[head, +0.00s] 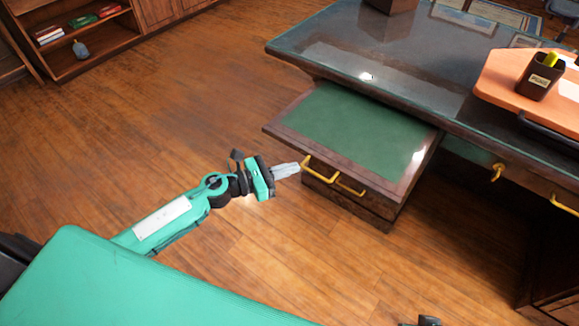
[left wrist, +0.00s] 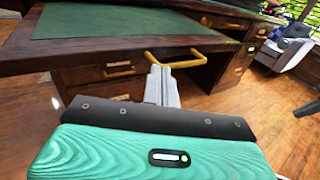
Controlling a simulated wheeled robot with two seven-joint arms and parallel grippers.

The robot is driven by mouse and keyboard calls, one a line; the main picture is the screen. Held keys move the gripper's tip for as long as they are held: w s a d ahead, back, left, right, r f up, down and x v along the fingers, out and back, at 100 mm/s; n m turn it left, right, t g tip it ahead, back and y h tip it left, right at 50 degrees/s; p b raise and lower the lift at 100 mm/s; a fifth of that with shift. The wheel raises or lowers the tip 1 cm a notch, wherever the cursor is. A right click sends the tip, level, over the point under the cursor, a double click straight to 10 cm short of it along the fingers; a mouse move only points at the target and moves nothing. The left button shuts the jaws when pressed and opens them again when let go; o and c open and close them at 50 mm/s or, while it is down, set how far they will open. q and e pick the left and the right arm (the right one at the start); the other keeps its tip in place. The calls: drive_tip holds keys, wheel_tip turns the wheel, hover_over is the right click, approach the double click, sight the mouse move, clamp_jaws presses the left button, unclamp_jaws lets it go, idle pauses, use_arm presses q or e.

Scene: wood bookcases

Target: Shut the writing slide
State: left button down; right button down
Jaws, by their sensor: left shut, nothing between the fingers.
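The writing slide (head: 352,127) is a wood-edged board with a green top, pulled out from under the desk top toward the lower left of the head view. It also shows in the left wrist view (left wrist: 95,22). A yellow handle (head: 318,168) is on its front edge, and the same handle (left wrist: 178,54) shows in the left wrist view. My left gripper (head: 297,170) is shut and empty, its fingertips at the handle's left end in the head view. Whether they touch it I cannot tell. At the head view's bottom edge, a dark part may be my right gripper.
The dark desk (head: 400,50) stands at the right, with a drawer handle (head: 350,187) below the slide. An orange tray (head: 510,80) and a pen cup (head: 540,80) stand on it. A bookcase (head: 90,50) is at the upper left. Wood floor between is clear.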

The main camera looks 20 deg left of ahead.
drive_tip(key=shift+f, duration=0.25)
